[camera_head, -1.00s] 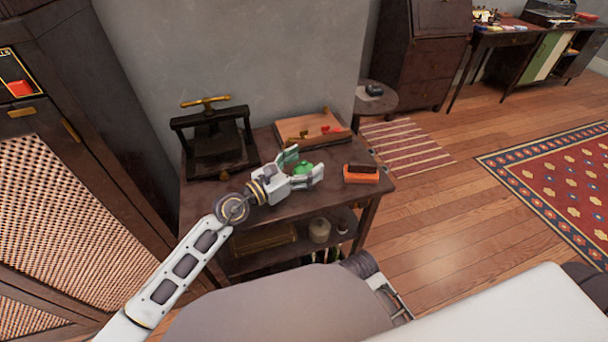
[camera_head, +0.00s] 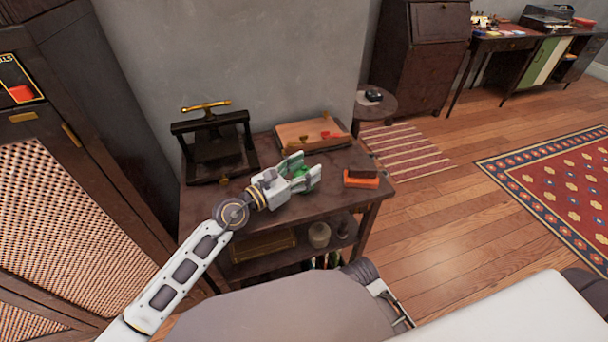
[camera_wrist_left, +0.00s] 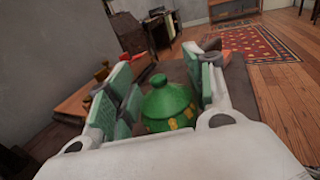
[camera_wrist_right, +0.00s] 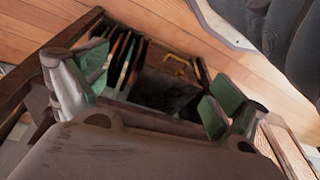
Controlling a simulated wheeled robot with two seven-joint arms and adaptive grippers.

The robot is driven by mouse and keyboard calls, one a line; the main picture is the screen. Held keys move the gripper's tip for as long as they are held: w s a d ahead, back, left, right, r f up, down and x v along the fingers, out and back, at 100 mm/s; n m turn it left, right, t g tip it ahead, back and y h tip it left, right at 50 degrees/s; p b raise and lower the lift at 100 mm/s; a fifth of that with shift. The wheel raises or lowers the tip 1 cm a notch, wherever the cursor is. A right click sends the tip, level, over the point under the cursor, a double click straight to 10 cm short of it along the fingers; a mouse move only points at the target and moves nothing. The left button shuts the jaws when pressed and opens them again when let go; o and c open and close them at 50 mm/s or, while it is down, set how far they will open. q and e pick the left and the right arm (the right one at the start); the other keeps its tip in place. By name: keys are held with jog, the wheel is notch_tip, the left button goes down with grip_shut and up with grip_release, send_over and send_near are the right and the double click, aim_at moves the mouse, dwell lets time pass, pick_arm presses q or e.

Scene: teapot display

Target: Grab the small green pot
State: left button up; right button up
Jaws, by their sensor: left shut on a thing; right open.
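The small green pot (camera_wrist_left: 168,104) has a rounded lid with a knob and yellow patches low on its side. In the left wrist view it sits between the green-padded fingers of my left gripper (camera_wrist_left: 163,92). In the head view the green pot (camera_head: 301,171) shows between the fingers of my left gripper (camera_head: 304,173), over the table top (camera_head: 330,197). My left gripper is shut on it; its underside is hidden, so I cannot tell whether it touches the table. My right gripper (camera_wrist_right: 158,92) is open and empty, with the table's lower shelves beyond it.
A dark press with a brass handle (camera_head: 212,142) stands at the table's left. A wooden board (camera_head: 312,132) with red items lies behind the pot. An orange and dark block (camera_head: 362,178) lies to the right. A pale jar (camera_head: 319,234) stands on the lower shelf.

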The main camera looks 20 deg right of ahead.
pick_arm(q)
jog(key=shift+r, duration=0.15)
pick_arm(e)
jog(key=shift+r, duration=0.15)
pick_arm(q)
jog(key=shift+r, duration=0.2)
jog(key=shift+r+p, duration=0.7)
jog(key=shift+r, duration=0.15)
notch_tip(320, 180, up, 6)
jog(key=p, duration=0.3)
jog(key=shift+r, duration=0.15)
jog(key=shift+r+p, duration=0.35)
jog(key=shift+r, duration=0.35)
pick_arm(e)
notch_tip(320, 180, down, 10)
jog(key=s+d, duration=0.1)
jog(key=d, duration=0.1)
jog(key=shift+h, duration=0.4)
